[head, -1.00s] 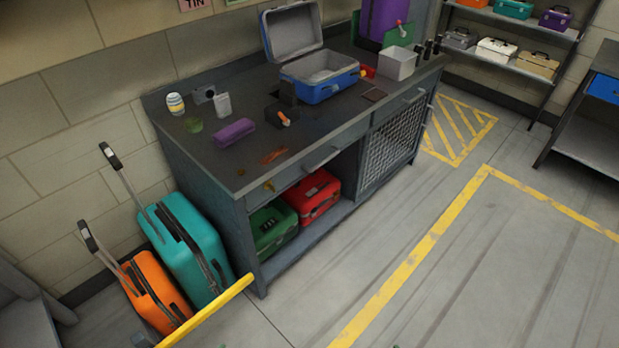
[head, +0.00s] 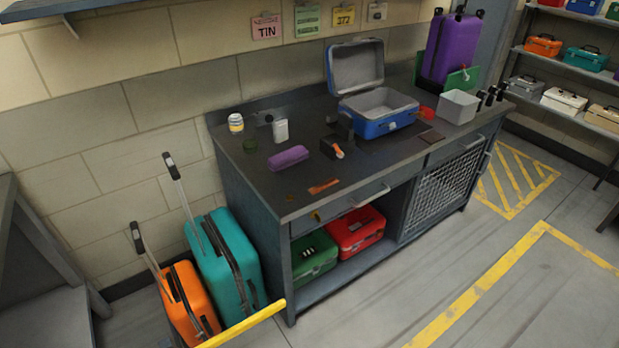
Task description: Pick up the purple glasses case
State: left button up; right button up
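The purple glasses case (head: 288,158) lies on the dark top of the workbench (head: 300,200), left of the middle. It is a rounded, elongated case, lying flat. An orange-and-black tool (head: 334,148) is just to its right, and an orange-brown item (head: 323,187) lies in front of it. Neither of my grippers shows in the head view.
An open blue case (head: 378,122) and a grey bin (head: 458,107) stand on the bench. A jar (head: 236,122) and a white container (head: 281,130) are behind the glasses case. Teal (head: 228,262) and orange (head: 188,302) suitcases stand at the bench's left end. Floor in front is clear.

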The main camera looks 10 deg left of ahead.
aim_at(281, 161)
jog(key=u, duration=0.5)
jog(key=i+l+u, duration=0.1)
jog(key=u, duration=0.3)
jog(key=i+l+u, duration=0.1)
jog(key=u, duration=0.3)
jog(key=l+u, duration=0.25)
jog(key=u, duration=0.15)
jog(key=i+l+u, duration=0.1)
jog(key=l+u, duration=0.15)
jog(key=l, duration=0.2)
jog(key=l+u, duration=0.4)
jog(key=l, duration=0.95)
